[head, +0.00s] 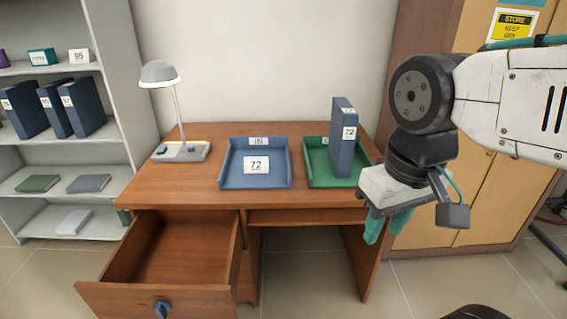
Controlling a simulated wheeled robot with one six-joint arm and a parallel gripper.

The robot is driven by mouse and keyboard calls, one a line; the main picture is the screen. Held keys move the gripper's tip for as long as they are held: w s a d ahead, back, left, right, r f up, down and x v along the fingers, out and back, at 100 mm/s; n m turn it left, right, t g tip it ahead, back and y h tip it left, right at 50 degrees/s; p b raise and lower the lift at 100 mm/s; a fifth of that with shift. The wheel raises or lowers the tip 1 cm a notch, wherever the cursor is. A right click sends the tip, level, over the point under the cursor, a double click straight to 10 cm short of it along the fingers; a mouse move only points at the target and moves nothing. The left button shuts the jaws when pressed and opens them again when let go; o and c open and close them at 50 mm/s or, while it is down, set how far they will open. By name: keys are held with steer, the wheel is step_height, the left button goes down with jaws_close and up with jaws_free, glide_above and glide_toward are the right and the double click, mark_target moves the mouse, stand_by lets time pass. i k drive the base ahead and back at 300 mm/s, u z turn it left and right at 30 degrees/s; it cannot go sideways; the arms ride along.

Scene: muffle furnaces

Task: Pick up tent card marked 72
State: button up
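The white tent card marked 72 (256,165) lies or stands in the blue tray (226,180) on the wooden desk. Its number faces me and nothing covers it. My gripper (384,236) hangs in front of the desk's right end, to the right of and well apart from the card. Its two teal fingers point down with a gap between them, and they hold nothing that I can see.
A green tray (318,177) holds an upright blue binder (342,150) also labelled 72. A lamp (160,75) stands on the desk's left. The desk drawer (170,260) is pulled open. Shelves (120,110) with binders stand left; a cabinet (480,200) stands right.

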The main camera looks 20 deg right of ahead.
mark_target(253, 165)
steer(key=u, duration=0.5)
steer(key=k, duration=0.55)
steer(key=u, duration=0.2)
steer(key=i, duration=0.75)
steer(key=z, duration=0.9)
steer(key=i, duration=0.85)
steer(key=z, duration=0.35)
